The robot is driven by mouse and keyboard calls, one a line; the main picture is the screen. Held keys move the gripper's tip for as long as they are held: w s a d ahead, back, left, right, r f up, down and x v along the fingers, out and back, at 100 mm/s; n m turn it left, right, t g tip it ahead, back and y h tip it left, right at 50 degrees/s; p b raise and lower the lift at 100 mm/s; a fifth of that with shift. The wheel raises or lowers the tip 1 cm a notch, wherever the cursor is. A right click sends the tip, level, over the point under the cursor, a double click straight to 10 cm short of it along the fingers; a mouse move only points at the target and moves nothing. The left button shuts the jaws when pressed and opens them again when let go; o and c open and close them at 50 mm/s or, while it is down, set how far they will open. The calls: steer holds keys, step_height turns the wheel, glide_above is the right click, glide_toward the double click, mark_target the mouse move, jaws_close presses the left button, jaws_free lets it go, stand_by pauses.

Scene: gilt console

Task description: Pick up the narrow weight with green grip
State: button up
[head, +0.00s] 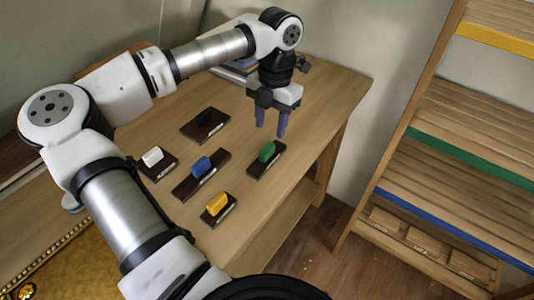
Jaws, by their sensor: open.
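The narrow weight with green grip (281,150) lies on the wooden table toward its right edge. It is a narrow dark plate with a green block standing on it and a pale label on its front side. My gripper (271,129) points down with its two purple-blue fingers apart and nothing between them. In the head view it shows just above and behind the green grip, apart from it. Its exact height over the table is hard to tell.
Other dark weights with white (152,155), blue (200,165), yellow (217,204) and black (208,117) grips lie to the left and front on the table (326,92). A shelf rack (455,120) with coloured edges stands at the right, across a floor gap.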

mark_target(267, 147)
step_height(267, 147, down, 2)
steer(key=shift+s+a+f, duration=0.1)
steer(key=shift+s, duration=0.05)
steer(key=f, duration=0.1)
steer(key=f+p, duration=0.1)
steer(key=f, duration=0.1)
steer(key=s+f+p, duration=0.1)
steer(key=shift+a+f, duration=0.2)
steer(key=shift+a, duration=0.1)
steer(key=shift+f, duration=0.45)
jaws_close()
